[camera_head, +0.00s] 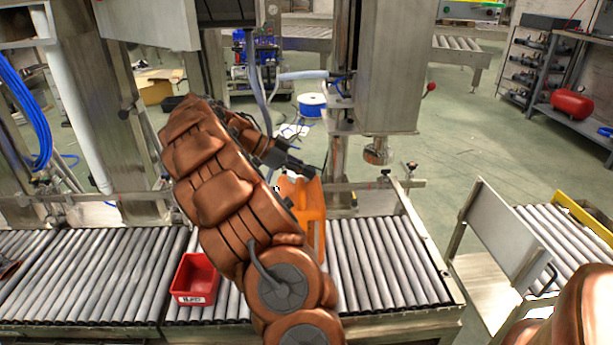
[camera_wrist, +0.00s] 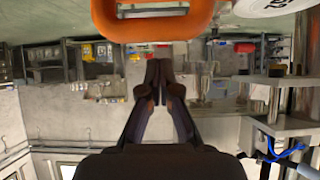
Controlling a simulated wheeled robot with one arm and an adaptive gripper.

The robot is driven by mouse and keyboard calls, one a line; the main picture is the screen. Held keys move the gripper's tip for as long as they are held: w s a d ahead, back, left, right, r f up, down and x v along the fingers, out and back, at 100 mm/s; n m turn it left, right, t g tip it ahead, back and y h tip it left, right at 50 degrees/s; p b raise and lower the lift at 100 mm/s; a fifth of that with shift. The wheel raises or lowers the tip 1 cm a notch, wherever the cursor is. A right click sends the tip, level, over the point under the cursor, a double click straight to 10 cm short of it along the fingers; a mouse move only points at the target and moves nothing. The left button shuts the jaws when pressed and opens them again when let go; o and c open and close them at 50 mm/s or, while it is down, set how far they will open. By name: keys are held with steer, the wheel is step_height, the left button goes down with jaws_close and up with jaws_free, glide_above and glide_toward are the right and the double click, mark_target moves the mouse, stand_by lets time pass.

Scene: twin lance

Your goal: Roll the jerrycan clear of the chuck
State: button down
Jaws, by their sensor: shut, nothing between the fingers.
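The orange jerrycan (camera_head: 314,212) stands on the roller conveyor in the head view, partly hidden behind my arm. In the wrist view an orange loop, likely part of the jerrycan (camera_wrist: 150,34), crosses the top edge. A short metal cylinder, likely the chuck (camera_head: 376,152), hangs under the machine head to the right of the jerrycan. My gripper (camera_head: 308,170) is at the jerrycan's upper end in the head view; whether it touches is unclear. In the wrist view my gripper (camera_wrist: 158,68) is shut and empty, its fingertips below the orange loop.
A red bin (camera_head: 195,280) sits on the conveyor (camera_head: 390,262) left of my arm. A metal column (camera_head: 338,165) and guide rail stand behind the conveyor. Bare rollers lie right of the jerrycan. A tilted metal plate (camera_head: 505,235) stands beyond the conveyor's right end.

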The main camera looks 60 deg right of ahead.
steer(key=shift+b, duration=0.45)
steer(key=w+a, duration=0.1)
steer(key=w+a+p, duration=0.1)
steer(key=w, duration=0.1)
steer(key=w+a, duration=0.1)
steer(key=shift+w+r, duration=0.2)
steer(key=shift+w, duration=0.15)
steer(key=w+a+p, duration=0.1)
steer(key=w+a, duration=0.2)
steer(key=w, duration=0.2)
steer(key=shift+w+a+p, duration=0.15)
steer(key=shift+a+p, duration=0.1)
steer(key=shift+p, duration=0.1)
steer(key=shift+f, duration=0.1)
steer(key=shift+a, duration=0.1)
stand_by(0.4)
